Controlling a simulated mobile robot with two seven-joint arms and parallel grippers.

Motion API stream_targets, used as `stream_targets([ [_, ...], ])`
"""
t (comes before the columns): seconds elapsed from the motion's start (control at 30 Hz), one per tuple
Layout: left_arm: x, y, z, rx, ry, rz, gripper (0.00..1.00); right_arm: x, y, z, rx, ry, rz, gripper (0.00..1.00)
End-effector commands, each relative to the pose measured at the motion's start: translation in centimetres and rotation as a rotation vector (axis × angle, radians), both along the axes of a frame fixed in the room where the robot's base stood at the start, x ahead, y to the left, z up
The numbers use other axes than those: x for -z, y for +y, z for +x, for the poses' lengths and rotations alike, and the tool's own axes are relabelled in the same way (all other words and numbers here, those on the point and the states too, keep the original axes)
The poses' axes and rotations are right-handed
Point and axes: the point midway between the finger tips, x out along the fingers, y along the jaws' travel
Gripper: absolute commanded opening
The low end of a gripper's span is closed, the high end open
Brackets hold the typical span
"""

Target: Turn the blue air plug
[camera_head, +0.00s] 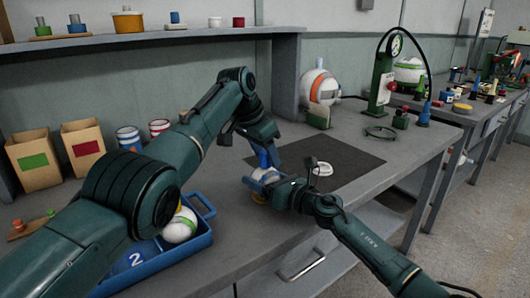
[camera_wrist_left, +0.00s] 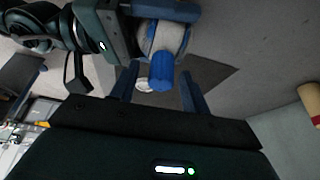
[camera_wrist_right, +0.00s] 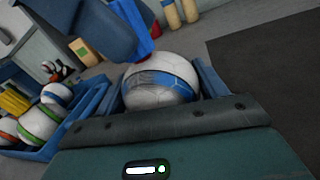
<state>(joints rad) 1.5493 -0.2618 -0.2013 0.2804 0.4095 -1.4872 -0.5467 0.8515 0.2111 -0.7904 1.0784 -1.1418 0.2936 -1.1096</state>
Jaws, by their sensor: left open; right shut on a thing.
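A white ball with a blue band (camera_head: 265,175) is held by my right gripper (camera_head: 272,186) above the table, at the near left of the dark mat. In the right wrist view the ball (camera_wrist_right: 160,84) sits between both fingers. The blue air plug (camera_wrist_left: 162,72) stands out from the ball in the left wrist view. My left gripper (camera_wrist_left: 160,90) is open, with one finger on each side of the plug; I cannot tell whether either touches it. In the head view the left gripper (camera_head: 263,157) is just above the ball and partly hides the plug.
A blue crate (camera_head: 205,238) with several balls stands at the left, partly behind my left arm. The dark mat (camera_head: 350,160) bears a small white ring (camera_head: 320,169). A green pump with a gauge (camera_head: 382,80) and a ball on a stand (camera_head: 318,88) are at the back.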

Motion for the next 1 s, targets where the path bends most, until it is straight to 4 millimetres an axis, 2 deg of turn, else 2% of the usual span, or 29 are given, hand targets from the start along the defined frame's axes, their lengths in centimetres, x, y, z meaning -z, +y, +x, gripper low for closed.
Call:
stream_targets([
  [0.17, 0.0, 0.1, 0.0, -0.001, 0.001, 0.001, 0.46, 0.3, 0.0, -0.1, -0.001, 0.003, -0.003, 0.48],
  [0.33, -1.2, 0.5, -0.3, -0.001, 0.000, 0.000, 0.46, 0.2, 0.0, -0.1, -0.001, 0.003, -0.003, 0.48],
  [0.43, -2.5, 0.9, -0.7, -0.002, -0.002, -0.001, 0.46, 0.2, 0.0, -0.1, -0.001, 0.002, -0.002, 0.48],
  [0.7, -8.3, 2.7, -2.2, -0.002, -0.003, 0.000, 0.46, 0.2, 0.0, 0.0, -0.002, 0.002, -0.002, 0.48],
  [0.83, -10.0, 3.2, -2.7, -0.001, -0.002, 0.000, 0.46, 0.1, 0.0, 0.0, -0.001, 0.001, -0.001, 0.48],
  [1.0, -11.0, 3.5, -3.0, 0.000, 0.000, 0.000, 0.46, 0.1, 0.0, 0.0, -0.001, 0.001, -0.001, 0.48],
])
